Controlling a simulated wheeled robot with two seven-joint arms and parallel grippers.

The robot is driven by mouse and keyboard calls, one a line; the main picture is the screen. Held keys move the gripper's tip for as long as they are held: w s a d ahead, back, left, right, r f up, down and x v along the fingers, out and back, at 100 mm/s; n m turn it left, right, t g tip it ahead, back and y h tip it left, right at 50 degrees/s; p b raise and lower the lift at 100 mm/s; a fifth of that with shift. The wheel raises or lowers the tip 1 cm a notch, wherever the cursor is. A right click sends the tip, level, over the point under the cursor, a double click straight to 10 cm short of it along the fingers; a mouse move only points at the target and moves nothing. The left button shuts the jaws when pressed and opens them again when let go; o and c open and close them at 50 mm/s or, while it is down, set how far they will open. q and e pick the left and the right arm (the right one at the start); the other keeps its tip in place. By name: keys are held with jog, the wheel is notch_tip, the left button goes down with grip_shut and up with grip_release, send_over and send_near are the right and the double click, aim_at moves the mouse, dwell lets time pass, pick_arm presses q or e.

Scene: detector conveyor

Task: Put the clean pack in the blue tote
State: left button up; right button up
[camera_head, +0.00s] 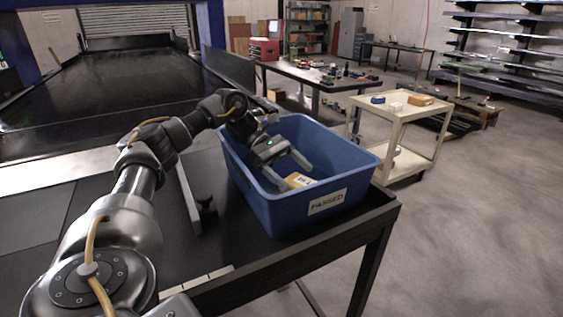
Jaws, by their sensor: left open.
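The blue tote (262,206) stands on the dark table at the middle of the view, with a label reading "PASSED" on its near side. A small tan pack (297,181) with a white label lies inside the tote, partly hidden by the near wall and a gripper finger. My left gripper (287,172) reaches over the tote's left rim and points down into it. Its two fingers are spread apart, above and beside the pack. I cannot tell whether a finger touches it. My right gripper is not in view.
The dark table (359,220) has a raised edge right of the tote. A black conveyor (110,85) runs back at the left. A cream cart (405,112) with small boxes stands beyond the tote. A cluttered workbench (310,75) and shelves (510,45) are behind.

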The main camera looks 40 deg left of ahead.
pick_arm(q)
jog(key=shift+p+v, duration=0.6)
jog(key=shift+v, duration=0.75)
jog(key=shift+a+r, duration=0.25)
jog(key=shift+a, duration=0.2)
